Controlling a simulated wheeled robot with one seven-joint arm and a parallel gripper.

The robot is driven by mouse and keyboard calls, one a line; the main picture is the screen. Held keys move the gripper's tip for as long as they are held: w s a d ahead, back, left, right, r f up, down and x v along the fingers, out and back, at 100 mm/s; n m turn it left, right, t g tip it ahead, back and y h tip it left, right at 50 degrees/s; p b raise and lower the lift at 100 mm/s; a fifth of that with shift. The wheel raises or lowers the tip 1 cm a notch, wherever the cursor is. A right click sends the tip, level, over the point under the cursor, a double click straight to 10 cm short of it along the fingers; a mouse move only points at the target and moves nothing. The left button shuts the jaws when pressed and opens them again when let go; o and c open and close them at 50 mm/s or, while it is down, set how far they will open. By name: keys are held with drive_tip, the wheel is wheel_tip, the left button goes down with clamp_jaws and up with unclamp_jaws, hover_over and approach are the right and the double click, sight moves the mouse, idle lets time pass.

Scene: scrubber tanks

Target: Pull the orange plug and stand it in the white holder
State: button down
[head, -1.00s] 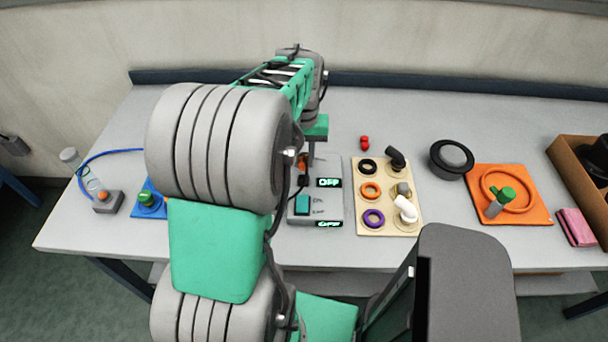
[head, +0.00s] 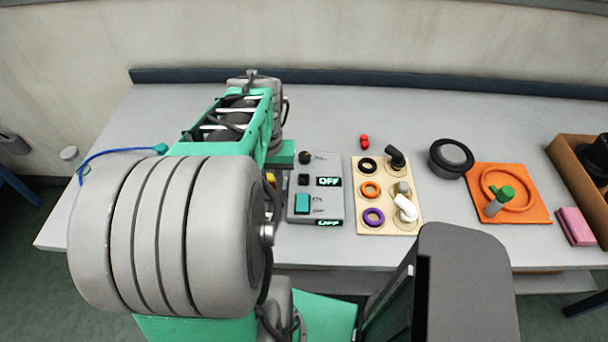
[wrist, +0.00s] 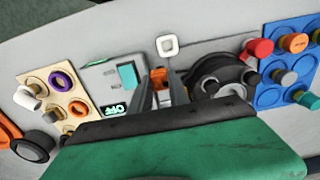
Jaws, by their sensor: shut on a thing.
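My gripper (wrist: 162,88) is shut on the orange plug (wrist: 158,78), which shows between the fingertips in the wrist view. In the head view my arm hides most of the gripper; only a small orange-yellow bit (head: 270,178) shows left of the grey control box (head: 330,190). A small white square piece with a hollow centre, apparently the white holder (wrist: 167,46), stands just past the fingertips in the wrist view. It is hidden in the head view. I cannot tell the height gap between plug and holder.
In the wrist view a blue board (wrist: 275,90) with several coloured pegs and a dark round object (wrist: 215,75) lie right of the gripper. The control box and a beige board (wrist: 55,95) with rings lie left. An orange mat (head: 530,205) is farther right in the head view.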

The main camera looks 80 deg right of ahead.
drive_tip(key=a, duration=0.1)
drive_tip(key=w+a, duration=0.1)
drive_tip(key=a, duration=0.1)
drive_tip(key=shift+w+a, duration=0.2)
drive_tip(key=shift+w, duration=0.15)
drive_tip(key=shift+f+b, duration=2.05)
drive_tip(key=shift+f, duration=1.3)
drive_tip(key=shift+f, duration=0.1)
drive_tip(key=shift+f+b, duration=0.6)
drive_tip(key=shift+f, duration=0.35)
drive_tip(key=c, duration=0.7)
unclamp_jaws()
